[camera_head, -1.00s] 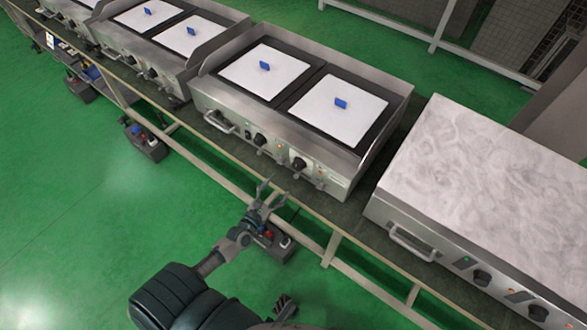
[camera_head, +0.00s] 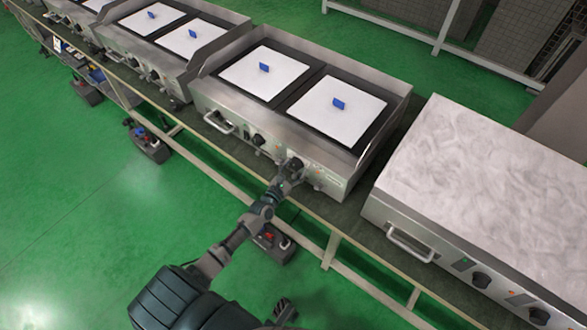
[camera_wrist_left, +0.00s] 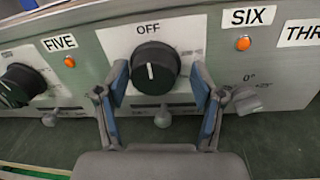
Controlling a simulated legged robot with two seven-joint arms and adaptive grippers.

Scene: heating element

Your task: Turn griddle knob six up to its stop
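The dark round knob six (camera_wrist_left: 156,68) is in the middle of the left wrist view, with OFF printed above it. Its white pointer line stands upright, toward OFF. The SIX label (camera_wrist_left: 247,17) and an orange light (camera_wrist_left: 243,43) are to its right. My left gripper (camera_wrist_left: 160,85) is open, with one blue-padded finger on each side of the knob and a visible gap at each side. In the head view my left gripper (camera_head: 288,172) is at the front panel of the griddle (camera_head: 325,172) and partly covers the knob.
Knob five (camera_wrist_left: 18,84) is left of the gripper. A small grey lever (camera_wrist_left: 247,101) is close beside the right finger, and another (camera_wrist_left: 163,118) is below knob six. A large steel appliance (camera_head: 490,180) stands to the right on the bench.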

